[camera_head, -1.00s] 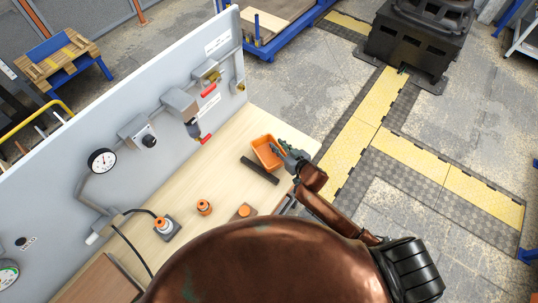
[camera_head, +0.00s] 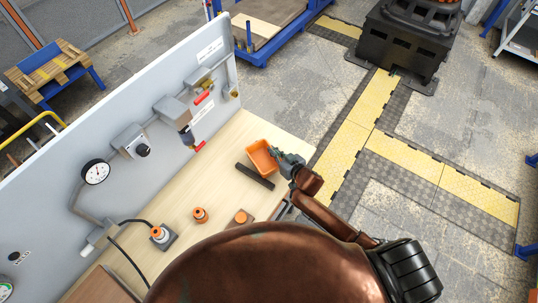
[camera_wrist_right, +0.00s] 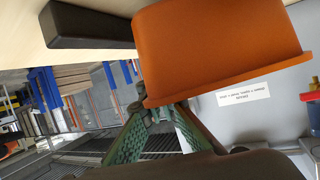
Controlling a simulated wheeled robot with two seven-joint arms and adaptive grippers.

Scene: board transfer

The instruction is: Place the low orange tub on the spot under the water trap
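The low orange tub (camera_head: 262,155) sits on or just over the bench near its far right edge; the head view cannot tell which. In the right wrist view the tub (camera_wrist_right: 215,45) fills the upper middle. My right gripper (camera_head: 280,156) is at the tub's right side. In the wrist view its green-padded fingers (camera_wrist_right: 163,108) converge at the rim; their tips are partly hidden, so a grip is unclear. The water trap (camera_head: 186,134), a dark bowl under a grey unit, hangs on the board left of the tub. My left gripper is not in view.
A dark bar (camera_head: 255,176) lies just beside the tub. Orange-topped parts (camera_head: 200,215) and an orange piece on a brown block (camera_head: 241,217) stand nearer me. Red handles (camera_head: 201,97) stick out from the upright board (camera_head: 60,140). The bench (camera_head: 205,180) below the trap looks clear.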

